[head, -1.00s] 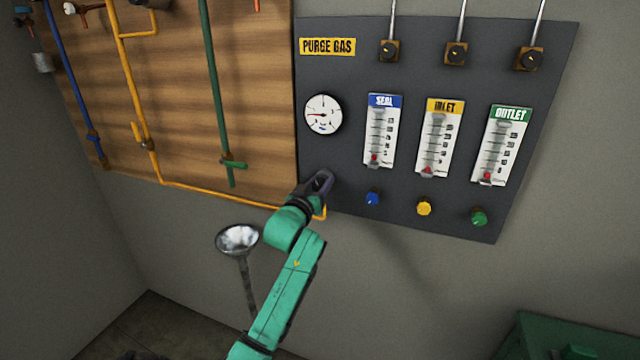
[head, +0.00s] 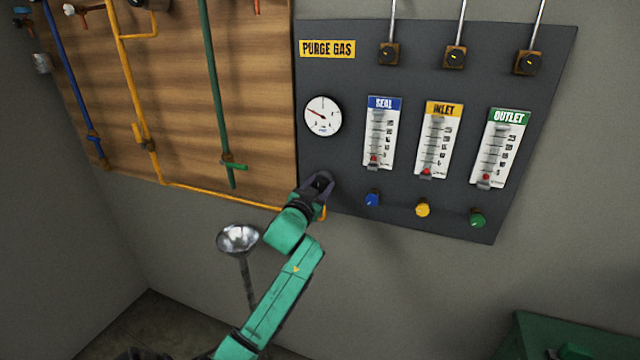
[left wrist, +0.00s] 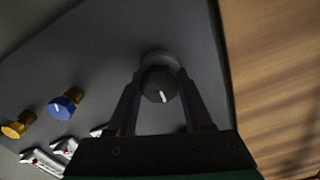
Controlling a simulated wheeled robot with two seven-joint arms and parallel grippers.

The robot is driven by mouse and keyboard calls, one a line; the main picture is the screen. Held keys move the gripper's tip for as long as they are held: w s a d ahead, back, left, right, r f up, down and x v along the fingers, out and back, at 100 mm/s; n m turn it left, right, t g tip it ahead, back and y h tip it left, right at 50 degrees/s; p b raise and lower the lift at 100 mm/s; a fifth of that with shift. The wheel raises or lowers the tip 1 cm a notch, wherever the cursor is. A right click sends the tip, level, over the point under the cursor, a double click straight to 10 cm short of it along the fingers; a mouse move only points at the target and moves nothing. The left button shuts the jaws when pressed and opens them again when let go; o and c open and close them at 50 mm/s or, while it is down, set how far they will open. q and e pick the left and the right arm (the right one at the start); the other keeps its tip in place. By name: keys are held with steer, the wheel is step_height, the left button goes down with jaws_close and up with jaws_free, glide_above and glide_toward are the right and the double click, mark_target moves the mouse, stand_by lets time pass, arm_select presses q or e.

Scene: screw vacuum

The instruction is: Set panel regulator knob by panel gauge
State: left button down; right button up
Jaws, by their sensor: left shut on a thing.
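The panel gauge (head: 322,116) is a round white dial on the left of the dark panel. Its red needle points left and slightly up. The panel regulator knob (left wrist: 159,86) is black with a white mark and sits between my left gripper's fingers in the left wrist view. In the head view, my left gripper (head: 319,184) is at the panel's lower left, below the gauge, shut on this knob and mostly covering it. My right gripper is not in view.
The dark panel (head: 345,180) carries three flowmeters, with a blue knob (head: 372,199), a yellow knob (head: 423,208) and a green knob (head: 477,219) below. A wooden board with pipes (head: 180,100) is at left. A metal funnel-like bowl (head: 238,239) stands below it.

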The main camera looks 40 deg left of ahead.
arm_select(q)
steer(key=m, duration=0.4)
steer(key=shift+d+f+m, duration=0.1)
steer(key=shift+f+m, duration=0.05)
steer(key=shift+m, duration=1.35)
steer(key=shift+c, duration=1.5)
jaws_free()
